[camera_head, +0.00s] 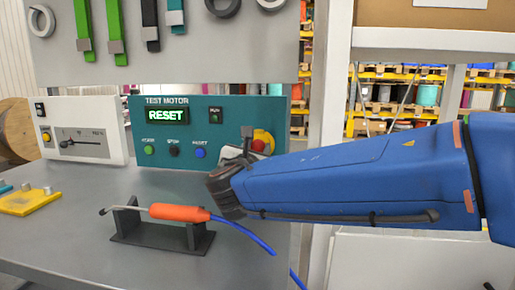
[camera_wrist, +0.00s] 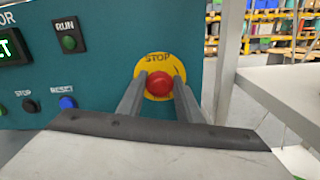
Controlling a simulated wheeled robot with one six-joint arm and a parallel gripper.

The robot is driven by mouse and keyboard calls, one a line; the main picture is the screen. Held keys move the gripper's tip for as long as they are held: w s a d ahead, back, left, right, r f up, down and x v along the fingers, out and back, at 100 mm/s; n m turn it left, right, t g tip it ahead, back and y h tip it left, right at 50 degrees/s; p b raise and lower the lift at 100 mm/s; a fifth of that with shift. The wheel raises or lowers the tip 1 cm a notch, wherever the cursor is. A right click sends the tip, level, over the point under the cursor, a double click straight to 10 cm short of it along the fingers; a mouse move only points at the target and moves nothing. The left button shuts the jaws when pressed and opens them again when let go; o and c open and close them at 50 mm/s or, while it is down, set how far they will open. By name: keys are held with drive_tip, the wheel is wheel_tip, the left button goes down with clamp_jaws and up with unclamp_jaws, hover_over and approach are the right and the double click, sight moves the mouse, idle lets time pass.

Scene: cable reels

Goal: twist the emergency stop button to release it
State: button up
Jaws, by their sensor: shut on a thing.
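The red emergency stop button (camera_wrist: 159,84) sits on a round yellow plate marked STOP (camera_wrist: 157,59), on the right part of the teal test motor panel (camera_wrist: 105,50). In the head view the button (camera_head: 259,146) shows partly behind my gripper (camera_head: 247,143). In the wrist view the two grey fingers of my gripper (camera_wrist: 158,90) reach to the button, one on each side, and are shut on it. The panel display (camera_head: 166,115) reads RESET in green letters. The fingers hide the lower sides of the button and plate.
Green, black and blue buttons (camera_head: 199,152) line the panel's lower edge. An orange-handled tool (camera_head: 180,212) with a blue hose rests on a dark stand (camera_head: 150,238) on the grey bench (camera_head: 75,225). A pale upright post (camera_head: 325,110) stands right of the panel.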

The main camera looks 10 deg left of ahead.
drive_tip(key=shift+m, duration=0.4)
drive_tip(key=m, duration=0.3)
drive_tip(key=shift+d+m, duration=0.1)
drive_tip(key=shift+m, duration=0.2)
drive_tip(key=shift+f+m, duration=0.1)
drive_tip(key=shift+m, duration=1.6)
drive_tip(key=o, duration=1.1)
drive_tip(key=s, duration=1.1)
drive_tip(key=s+d, duration=0.1)
drive_tip(key=s, duration=0.5)
drive_tip(key=shift+s, duration=0.2)
